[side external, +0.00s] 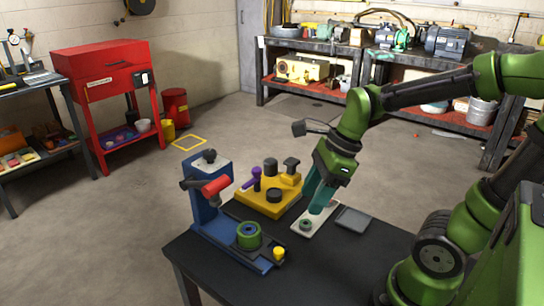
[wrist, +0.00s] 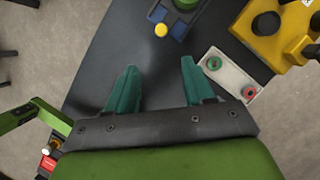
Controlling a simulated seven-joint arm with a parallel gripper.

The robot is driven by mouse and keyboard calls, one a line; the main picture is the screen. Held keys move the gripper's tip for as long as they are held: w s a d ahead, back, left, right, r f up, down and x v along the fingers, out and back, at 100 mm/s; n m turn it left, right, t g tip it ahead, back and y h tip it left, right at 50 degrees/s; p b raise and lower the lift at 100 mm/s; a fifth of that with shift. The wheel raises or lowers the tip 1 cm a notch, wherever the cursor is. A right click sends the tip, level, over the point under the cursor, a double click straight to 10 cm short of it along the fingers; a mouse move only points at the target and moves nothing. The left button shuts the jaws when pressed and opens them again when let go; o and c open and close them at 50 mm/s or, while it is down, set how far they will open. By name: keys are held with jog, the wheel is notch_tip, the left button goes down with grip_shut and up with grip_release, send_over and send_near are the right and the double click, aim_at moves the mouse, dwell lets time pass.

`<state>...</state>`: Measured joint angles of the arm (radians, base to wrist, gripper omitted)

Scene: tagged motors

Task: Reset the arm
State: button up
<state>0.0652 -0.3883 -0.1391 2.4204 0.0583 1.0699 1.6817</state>
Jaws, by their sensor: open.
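My gripper (side external: 320,196) has teal fingers and hangs over the black table, in front of the white plate in the side view. In the wrist view the gripper (wrist: 159,66) is open, with its fingers apart and only bare table between them. The wrist view shows the white plate (wrist: 231,78) to the right of the fingers, with a green ring (wrist: 214,63) and a red ring (wrist: 249,92) on it. The side view shows only the green ring (side external: 305,225); the fingers may hide the red one.
A blue fixture (side external: 209,215) with a red handle, green ring and yellow knob (side external: 279,253) stands at the table's left. A yellow block (side external: 283,207) with black knobs and a purple handle (side external: 253,178) is behind. A grey tray (side external: 353,219) lies right. The front table (side external: 330,270) is clear.

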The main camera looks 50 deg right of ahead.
jog(key=shift+s+d+r, duration=0.15)
jog(key=shift+r, duration=0.35)
jog(key=a+r+n+t, duration=0.1)
jog(key=n, duration=0.6)
jog(key=a+r+n+t, duration=0.1)
jog(key=r+n, duration=0.1)
jog(key=n, duration=0.6)
jog(key=a+r+n+t+h, duration=0.1)
jog(key=r+n+t, duration=0.1)
jog(key=n, duration=0.6)
jog(key=shift+s, duration=0.4)
